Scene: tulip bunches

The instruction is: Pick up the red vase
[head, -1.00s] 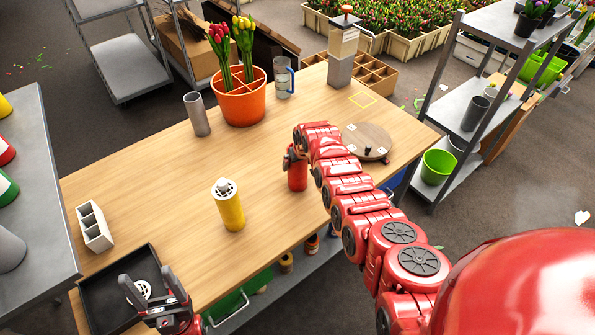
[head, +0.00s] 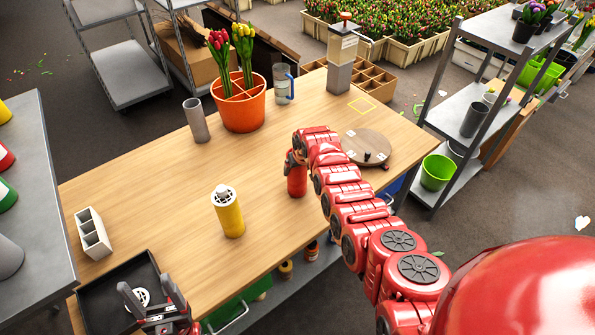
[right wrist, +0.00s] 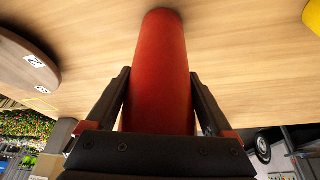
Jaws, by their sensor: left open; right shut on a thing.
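The red vase (head: 297,181) stands upright on the wooden table, near its front edge; my right gripper hides its upper part. In the right wrist view the red vase (right wrist: 161,75) fills the middle, with a dark finger against each side. My right gripper (head: 295,160) is shut on it. I cannot tell a gap between the vase and the table. My left gripper (head: 150,297) is open and empty over the black tray (head: 97,283) at the table's front left.
A yellow vase (head: 229,214) with a white perforated top stands left of the red vase. A round turntable (head: 366,147) lies to the right. Behind are an orange pot (head: 240,108) with tulips, a grey cylinder (head: 196,120) and a jug (head: 282,86). The table's middle is clear.

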